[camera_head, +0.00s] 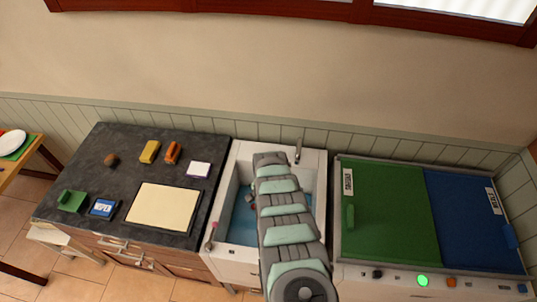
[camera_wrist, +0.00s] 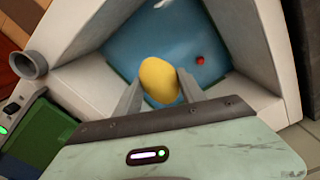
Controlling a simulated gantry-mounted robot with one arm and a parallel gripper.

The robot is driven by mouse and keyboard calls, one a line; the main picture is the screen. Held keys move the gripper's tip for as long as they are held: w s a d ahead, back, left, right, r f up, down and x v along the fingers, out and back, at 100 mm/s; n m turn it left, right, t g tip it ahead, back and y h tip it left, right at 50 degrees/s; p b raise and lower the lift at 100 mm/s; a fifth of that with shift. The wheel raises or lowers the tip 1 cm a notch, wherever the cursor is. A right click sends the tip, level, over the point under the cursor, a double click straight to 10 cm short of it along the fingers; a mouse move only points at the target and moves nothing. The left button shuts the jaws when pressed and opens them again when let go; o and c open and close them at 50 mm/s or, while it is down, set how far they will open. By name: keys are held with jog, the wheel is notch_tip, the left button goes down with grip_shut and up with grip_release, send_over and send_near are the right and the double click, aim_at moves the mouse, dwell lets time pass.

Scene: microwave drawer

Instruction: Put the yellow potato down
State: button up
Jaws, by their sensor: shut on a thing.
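The yellow potato (camera_wrist: 158,80) is between the two fingers of my gripper (camera_wrist: 160,92) in the wrist view. My gripper is shut on it. Behind the potato in that view lies the blue basin of the sink (camera_wrist: 118,48). In the head view my arm covers much of the white sink (camera_head: 234,262), and the potato and fingertips are hidden there. I cannot tell how high the potato is above the basin floor.
A small red object (camera_wrist: 200,60) lies in the basin. Left of the sink, a dark counter (camera_head: 80,165) holds a cream board (camera_head: 163,207), a brown round object (camera_head: 111,160), a yellow block (camera_head: 149,152) and other items. Green (camera_head: 390,215) and blue (camera_head: 470,220) panels are at right.

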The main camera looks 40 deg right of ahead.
jog(key=shift+w+a+f, duration=0.15)
jog(key=shift+w+a, duration=0.1)
jog(key=shift+a, duration=0.05)
dwell(0.4)
dwell(0.5)
jog(key=shift+a, duration=0.15)
jog(key=shift+r, duration=0.2)
jog(key=shift+w+a+f, duration=0.1)
jog(key=shift+w+a, duration=0.2)
jog(key=shift+a, duration=0.05)
jog(key=shift+a, duration=0.15)
jog(key=shift+w+a+n, duration=0.25)
jog(key=shift+n, duration=0.05)
jog(key=shift+w+a, duration=0.15)
dwell(0.7)
